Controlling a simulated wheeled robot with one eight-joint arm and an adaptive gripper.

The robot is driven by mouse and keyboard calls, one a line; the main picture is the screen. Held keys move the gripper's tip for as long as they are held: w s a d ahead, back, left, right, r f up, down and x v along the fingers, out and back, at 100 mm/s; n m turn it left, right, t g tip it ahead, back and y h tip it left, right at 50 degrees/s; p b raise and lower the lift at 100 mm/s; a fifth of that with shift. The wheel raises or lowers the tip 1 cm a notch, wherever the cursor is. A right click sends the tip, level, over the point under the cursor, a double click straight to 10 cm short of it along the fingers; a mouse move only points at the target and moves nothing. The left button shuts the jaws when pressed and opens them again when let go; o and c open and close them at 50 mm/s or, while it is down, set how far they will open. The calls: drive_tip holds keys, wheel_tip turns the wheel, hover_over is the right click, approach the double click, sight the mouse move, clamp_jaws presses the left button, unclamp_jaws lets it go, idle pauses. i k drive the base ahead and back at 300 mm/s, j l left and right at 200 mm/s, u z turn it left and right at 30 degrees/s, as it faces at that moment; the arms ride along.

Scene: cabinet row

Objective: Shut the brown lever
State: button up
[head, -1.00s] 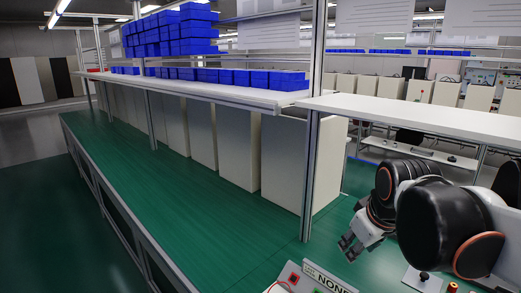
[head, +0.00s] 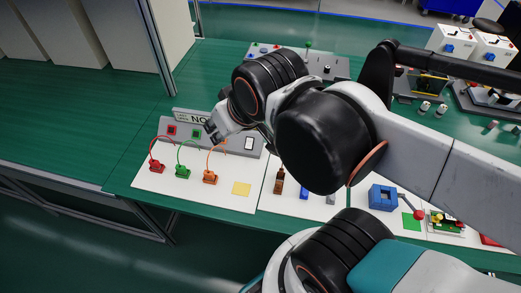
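The gripper is apart from the brown piece. Its fingers are small and dark against the panel, so I cannot tell whether they are open. My arm hides part of the board's right side.
A blue block (head: 382,197) is farther right. A metal post (head: 160,50) rises behind. Green bench at left is clear.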

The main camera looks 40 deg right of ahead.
sight(278, 183)
drive_tip(key=k+l+z, duration=0.1)
drive_tip(key=z, duration=0.55)
drive_tip(key=j+z, duration=0.2)
drive_tip(key=k+j+u, duration=0.2)
drive_tip(key=k, duration=0.3)
drive_tip(key=k+j+u, duration=0.15)
drive_tip(key=k+j, duration=0.3)
drive_tip(key=k, duration=0.1)
